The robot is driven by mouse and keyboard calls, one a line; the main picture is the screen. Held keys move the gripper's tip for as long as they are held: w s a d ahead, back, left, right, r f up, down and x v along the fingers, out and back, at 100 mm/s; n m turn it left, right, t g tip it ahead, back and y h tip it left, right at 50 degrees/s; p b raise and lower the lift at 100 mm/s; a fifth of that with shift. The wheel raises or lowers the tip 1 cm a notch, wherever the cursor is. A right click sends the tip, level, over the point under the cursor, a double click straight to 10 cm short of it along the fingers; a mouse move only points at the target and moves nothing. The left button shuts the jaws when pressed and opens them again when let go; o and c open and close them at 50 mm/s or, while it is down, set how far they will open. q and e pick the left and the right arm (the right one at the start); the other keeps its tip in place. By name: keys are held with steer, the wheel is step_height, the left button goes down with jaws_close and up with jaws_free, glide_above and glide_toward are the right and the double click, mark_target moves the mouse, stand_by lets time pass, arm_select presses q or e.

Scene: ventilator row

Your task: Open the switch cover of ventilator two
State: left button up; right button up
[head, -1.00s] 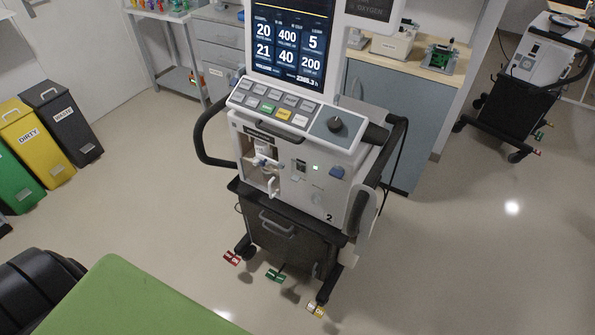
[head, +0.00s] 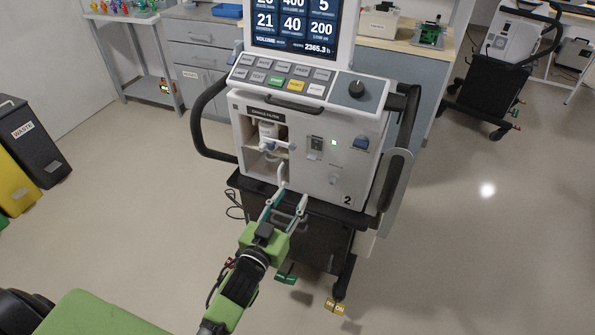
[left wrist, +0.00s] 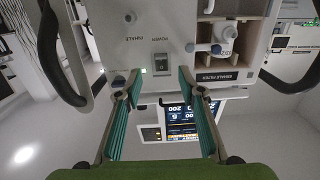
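Ventilator two (head: 350,180), a white unit marked "2", stands on a dark cart ahead of me. Its switch cover (head: 315,148) is a small pale housing on the front panel, beside a green light. In the left wrist view, which is upside down, the switch cover (left wrist: 161,65) is under the word "POWER"; whether it is closed is too small to tell. My left gripper (head: 291,194) is open and empty, low in front of the panel. In the left wrist view my left gripper (left wrist: 160,82) has its fingers spread either side of the switch. My right gripper is not in view.
Black handles (head: 200,125) flank the ventilator. A green surface (head: 95,315) lies at the lower left.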

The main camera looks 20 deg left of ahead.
mark_target(311, 159)
arm_select(q)
steer(key=w, duration=0.4)
steer(key=w+r, duration=0.1)
steer(key=w, duration=0.9)
steer(key=shift+d+r, duration=0.25)
steer(key=shift+d, duration=0.1)
jaws_close()
